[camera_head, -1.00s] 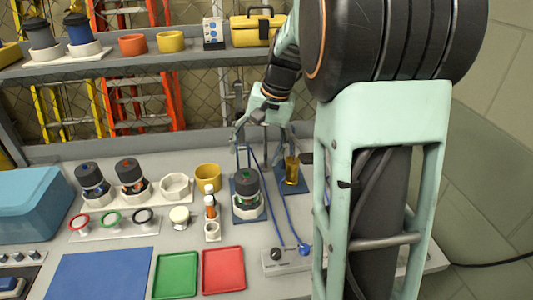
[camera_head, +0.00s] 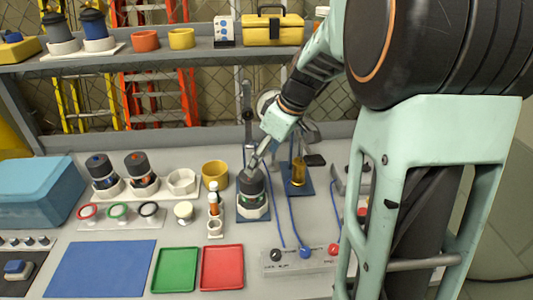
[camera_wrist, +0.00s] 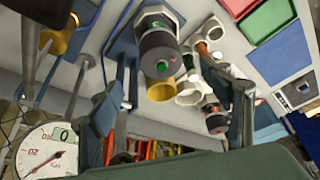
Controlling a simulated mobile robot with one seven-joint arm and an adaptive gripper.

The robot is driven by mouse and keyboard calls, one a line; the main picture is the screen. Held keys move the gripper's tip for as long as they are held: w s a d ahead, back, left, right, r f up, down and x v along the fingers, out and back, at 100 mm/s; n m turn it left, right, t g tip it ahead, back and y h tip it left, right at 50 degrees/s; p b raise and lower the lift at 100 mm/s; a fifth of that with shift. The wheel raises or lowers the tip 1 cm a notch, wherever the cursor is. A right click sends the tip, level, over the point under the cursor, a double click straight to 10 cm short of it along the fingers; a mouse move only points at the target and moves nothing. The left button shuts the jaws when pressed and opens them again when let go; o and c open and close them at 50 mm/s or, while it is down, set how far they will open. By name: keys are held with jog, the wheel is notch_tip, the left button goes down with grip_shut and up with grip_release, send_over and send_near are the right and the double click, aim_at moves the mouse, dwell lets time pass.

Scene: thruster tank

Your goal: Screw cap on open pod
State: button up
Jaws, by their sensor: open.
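A dark pod with a green mark (camera_head: 251,185) stands upright in a white collar on a blue stand (camera_head: 255,216). In the wrist view the pod (camera_wrist: 158,48) shows a black rounded body with a green dot and a red spot. My gripper (camera_head: 257,158) is open and tilted just above the pod, its tips close to the pod's top. In the wrist view the two fingers (camera_wrist: 180,75) are spread on either side of the pod, and nothing is held. I cannot tell whether they touch it. A white round cap-like piece (camera_head: 183,211) stands on the table.
Two dark pods (camera_head: 104,172) sit in a white rack with an empty socket (camera_head: 181,180). Coloured rings (camera_head: 118,211) lie on a white strip. A yellow cup (camera_head: 214,174), a brass piece (camera_head: 298,172) on another blue stand and a gauge (camera_wrist: 45,150) are nearby. Blue cables cross the table.

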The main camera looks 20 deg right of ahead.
aim_at(251, 181)
jog(key=x, duration=0.9)
jog(key=shift+a+f, duration=0.1)
jog(key=shift+f, duration=0.2)
jog(key=shift+c, duration=0.7)
jog(key=c, duration=1)
jog(key=shift+c, duration=0.2)
jog(key=m+h+p, duration=0.1)
jog(key=m+p, duration=0.1)
jog(key=m, duration=0.2)
jog(key=shift+r+t, duration=0.15)
jog(key=shift+t, duration=0.25)
jog(key=shift+m+h+p, duration=0.5)
jog(key=shift+m+p, duration=0.4)
jog(key=shift+p, duration=0.2)
jog(key=shift+w+m+p, duration=0.1)
jog(key=shift+m+p, duration=0.3)
jog(key=shift+p, duration=0.25)
jog(key=shift+m+h+p, duration=0.8)
jog(key=shift+m+p, duration=0.5)
jog(key=shift+p, duration=1)
